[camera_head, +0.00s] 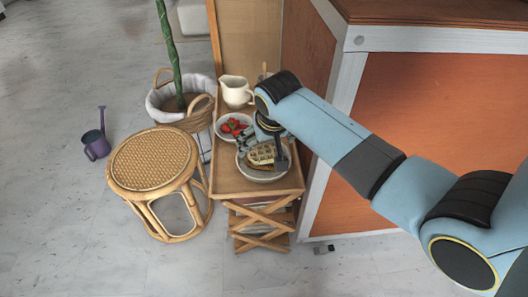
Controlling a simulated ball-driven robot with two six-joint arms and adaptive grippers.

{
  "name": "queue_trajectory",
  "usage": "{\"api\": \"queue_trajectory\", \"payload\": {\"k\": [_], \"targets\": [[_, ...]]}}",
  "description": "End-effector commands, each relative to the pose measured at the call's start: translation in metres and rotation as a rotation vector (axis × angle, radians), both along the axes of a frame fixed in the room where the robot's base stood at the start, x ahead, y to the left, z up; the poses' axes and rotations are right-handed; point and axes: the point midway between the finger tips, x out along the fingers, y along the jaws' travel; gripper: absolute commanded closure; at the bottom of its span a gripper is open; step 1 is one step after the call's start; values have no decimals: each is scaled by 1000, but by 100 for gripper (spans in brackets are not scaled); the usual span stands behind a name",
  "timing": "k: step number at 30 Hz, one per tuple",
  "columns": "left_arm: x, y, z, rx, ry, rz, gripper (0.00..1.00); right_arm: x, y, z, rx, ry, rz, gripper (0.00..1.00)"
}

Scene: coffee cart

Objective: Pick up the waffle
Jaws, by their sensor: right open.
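A golden waffle (263,153) lies in a pale bowl (262,178) on the wooden tray table (227,185). My right gripper (266,160) is over the bowl, pointing down at the waffle, with a dark finger at the waffle's right side. It is open; whether a finger touches the waffle I cannot tell. The gripper and wrist hide part of the waffle and the bowl's back rim. My left gripper is not in view.
A bowl of strawberries (233,126) and a cream pitcher (236,92) stand behind the waffle bowl. A rattan stool (153,160) stands left of the table, a plant basket (182,104) behind it. The orange cart (430,120) is close on the right.

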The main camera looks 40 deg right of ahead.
Motion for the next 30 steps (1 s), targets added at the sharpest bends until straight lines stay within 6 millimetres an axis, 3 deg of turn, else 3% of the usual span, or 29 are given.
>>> {"api": "queue_trajectory", "payload": {"k": [6,12,21,30], "targets": [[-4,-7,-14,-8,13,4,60,7,-4,-25,0,2,1,0],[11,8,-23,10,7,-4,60,16,-9,-51,0,2,1,0],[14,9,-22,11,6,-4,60,19,-9,-52,-1,-1,1,1],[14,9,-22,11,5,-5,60,18,-9,-52,0,0,1,41]]}}
